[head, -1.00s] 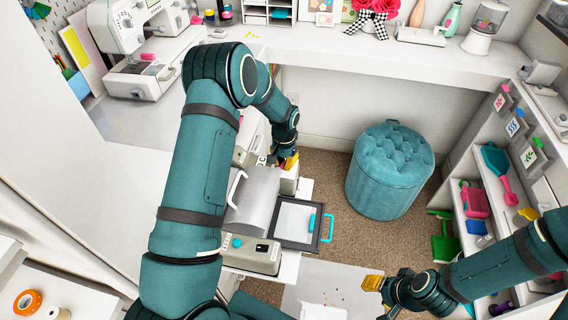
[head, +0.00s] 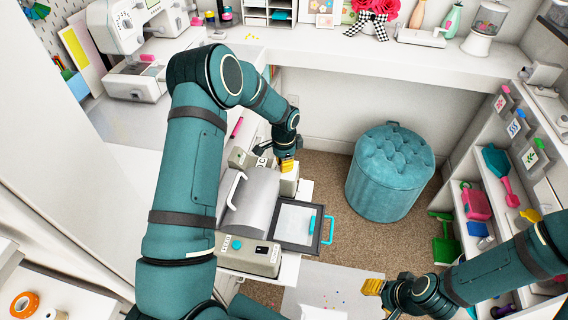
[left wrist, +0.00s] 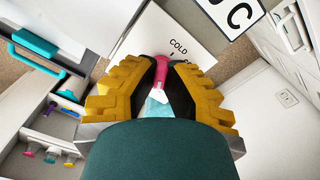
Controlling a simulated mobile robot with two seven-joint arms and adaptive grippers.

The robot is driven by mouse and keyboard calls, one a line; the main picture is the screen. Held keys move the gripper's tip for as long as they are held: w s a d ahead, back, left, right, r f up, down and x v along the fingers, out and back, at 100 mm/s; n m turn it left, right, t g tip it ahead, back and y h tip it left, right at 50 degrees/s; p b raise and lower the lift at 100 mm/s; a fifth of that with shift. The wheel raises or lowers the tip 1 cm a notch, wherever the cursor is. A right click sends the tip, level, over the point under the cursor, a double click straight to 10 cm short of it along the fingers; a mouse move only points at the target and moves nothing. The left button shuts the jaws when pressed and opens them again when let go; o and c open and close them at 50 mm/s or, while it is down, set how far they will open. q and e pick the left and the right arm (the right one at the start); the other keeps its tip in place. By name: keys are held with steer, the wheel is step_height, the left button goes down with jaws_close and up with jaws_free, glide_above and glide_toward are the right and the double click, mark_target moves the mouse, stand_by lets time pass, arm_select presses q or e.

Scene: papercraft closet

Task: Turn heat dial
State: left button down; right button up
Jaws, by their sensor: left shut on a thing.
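In the left wrist view, a pink heat dial (left wrist: 160,74) sits on a white panel (left wrist: 172,35) beside the word COLD; a second word is partly hidden by a finger. My left gripper (left wrist: 160,68) has its yellow-padded fingers on both sides of the dial and is shut on it. In the head view, my left gripper (head: 287,165) is at a small white box (head: 290,182) behind the grey press; the dial is hidden there. My right gripper (head: 372,287) is low at the right, away from the dial; its jaw opening is unclear.
The grey press (head: 258,200) has a white handle and a front console (head: 248,254) with a teal knob. A tray with a teal handle (head: 328,230) sticks out beside it. A teal stool (head: 390,170) stands on carpet. Shelves (head: 480,210) line the right.

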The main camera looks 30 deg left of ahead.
arm_select(q)
steer(key=shift+s+f, duration=0.1)
stand_by(0.4)
steer(key=c, duration=1)
jaws_free()
step_height(320, 180, up, 12)
steer(key=shift+r, duration=0.1)
